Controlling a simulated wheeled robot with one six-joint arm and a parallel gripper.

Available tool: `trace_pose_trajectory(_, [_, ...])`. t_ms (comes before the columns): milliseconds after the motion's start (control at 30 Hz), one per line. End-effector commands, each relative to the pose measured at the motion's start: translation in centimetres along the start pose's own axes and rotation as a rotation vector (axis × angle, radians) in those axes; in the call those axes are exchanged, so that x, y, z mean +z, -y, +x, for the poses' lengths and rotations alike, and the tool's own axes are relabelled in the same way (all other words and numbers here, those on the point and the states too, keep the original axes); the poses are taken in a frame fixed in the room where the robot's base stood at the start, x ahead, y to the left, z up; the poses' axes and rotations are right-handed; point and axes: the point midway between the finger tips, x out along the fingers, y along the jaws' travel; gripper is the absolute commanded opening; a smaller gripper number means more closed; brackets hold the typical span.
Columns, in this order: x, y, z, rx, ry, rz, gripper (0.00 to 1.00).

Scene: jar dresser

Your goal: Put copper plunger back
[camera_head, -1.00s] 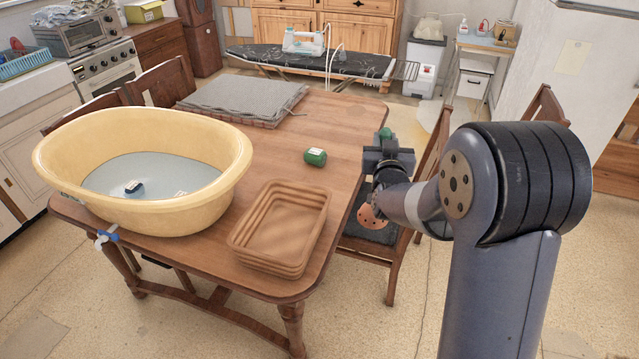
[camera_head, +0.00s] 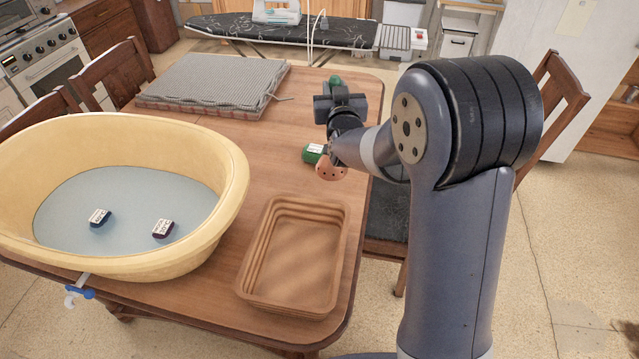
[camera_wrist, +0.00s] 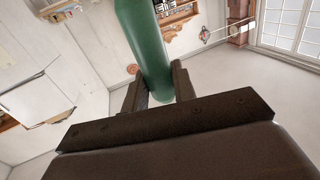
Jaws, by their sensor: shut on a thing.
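The plunger has a perforated copper head (camera_head: 331,171) and a green handle, whose top (camera_head: 335,81) shows above my gripper (camera_head: 340,106). My gripper is shut on the green handle, which stands between the fingers in the wrist view (camera_wrist: 146,45). The plunger hangs head down over the right part of the wooden table. Most of its middle is hidden by my gripper and wrist. I cannot tell whether the head touches the table. A green labelled object (camera_head: 312,153) lies behind the copper head and is partly covered by it.
A yellow tub (camera_head: 238,165) with water stands on the left of the table, holding two small labelled blocks (camera_head: 100,218). A stack of brown trays (camera_head: 340,245) is at the front. A grey ribbed mat (camera_head: 215,80) lies at the back. Chairs flank the table.

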Motion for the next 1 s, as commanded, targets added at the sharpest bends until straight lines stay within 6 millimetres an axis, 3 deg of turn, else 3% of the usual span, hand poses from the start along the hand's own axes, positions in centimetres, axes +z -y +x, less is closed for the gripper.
trace_pose_trajectory(400, [5.6,0.0,-0.1,-0.001,0.0,0.0,0.03])
trace_pose_trajectory(1000, [10.6,0.0,-0.1,0.0,-0.005,0.001,0.03])
